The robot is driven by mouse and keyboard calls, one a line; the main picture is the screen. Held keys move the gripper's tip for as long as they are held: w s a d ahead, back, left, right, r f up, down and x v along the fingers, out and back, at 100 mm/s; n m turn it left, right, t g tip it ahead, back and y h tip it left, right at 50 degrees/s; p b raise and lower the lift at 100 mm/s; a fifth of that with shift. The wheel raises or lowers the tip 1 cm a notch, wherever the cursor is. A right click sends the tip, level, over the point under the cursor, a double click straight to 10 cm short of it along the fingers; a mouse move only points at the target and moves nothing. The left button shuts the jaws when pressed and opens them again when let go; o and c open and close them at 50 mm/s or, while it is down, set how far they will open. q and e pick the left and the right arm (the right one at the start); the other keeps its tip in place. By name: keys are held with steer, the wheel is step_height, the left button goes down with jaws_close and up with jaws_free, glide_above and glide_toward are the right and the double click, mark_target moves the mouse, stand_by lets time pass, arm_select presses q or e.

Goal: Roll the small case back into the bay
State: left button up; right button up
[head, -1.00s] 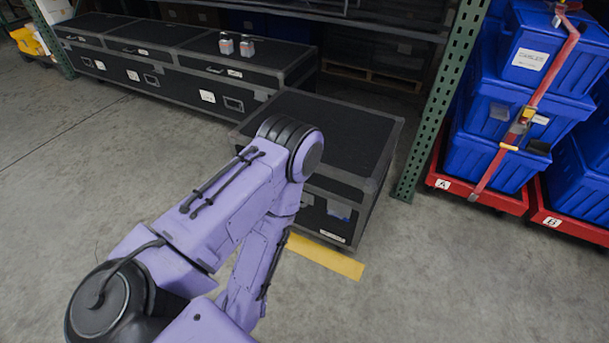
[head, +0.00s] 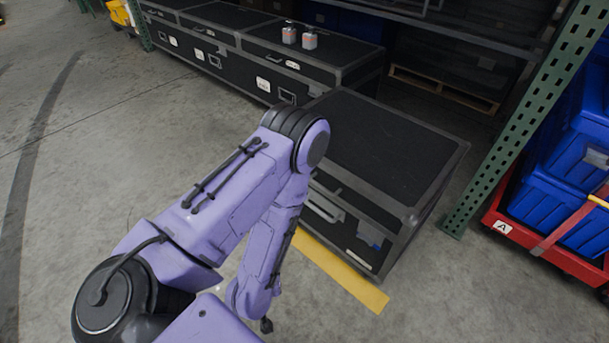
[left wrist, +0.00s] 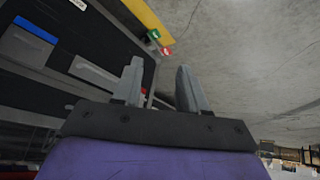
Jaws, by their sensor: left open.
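The small case (head: 375,150) is black with grey metal edges and stands on the floor at the middle right of the head view. Its near face carries a grey handle and a blue patch. Its near left part is hidden behind my left arm. In the left wrist view its dark face (left wrist: 75,32) fills the upper left. My left gripper (left wrist: 160,78) is open, with nothing between its two fingers, and lies close to that face; I cannot tell whether it touches. In the head view the gripper is mostly hidden by the arm. My right gripper is not in view.
A yellow floor strip (head: 340,273) runs along the case's near side. Long black cases (head: 230,45) stand behind left, with two small containers (head: 299,37) on top. A green rack upright (head: 520,125) and a red dolly (head: 545,248) with blue totes stand right. Floor at left is clear.

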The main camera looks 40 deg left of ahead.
arm_select(q)
steer(key=w+f+n+t+b, duration=0.3)
steer(key=w+f+t+b, duration=0.1)
steer(key=w+f+b, duration=0.55)
steer(key=n+t+y+b, duration=0.3)
steer(key=n+t+b, duration=0.75)
steer(key=b, duration=1.55)
glide_toward(319, 210)
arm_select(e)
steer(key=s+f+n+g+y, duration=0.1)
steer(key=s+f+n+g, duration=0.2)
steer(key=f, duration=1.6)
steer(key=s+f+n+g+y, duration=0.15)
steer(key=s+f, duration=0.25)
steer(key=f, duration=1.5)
arm_select(q)
steer(key=shift+n+g, duration=0.35)
steer(key=b+x, duration=0.2)
steer(key=x, duration=0.7)
steer(key=shift+f, duration=0.15)
steer(key=shift+w, duration=0.35)
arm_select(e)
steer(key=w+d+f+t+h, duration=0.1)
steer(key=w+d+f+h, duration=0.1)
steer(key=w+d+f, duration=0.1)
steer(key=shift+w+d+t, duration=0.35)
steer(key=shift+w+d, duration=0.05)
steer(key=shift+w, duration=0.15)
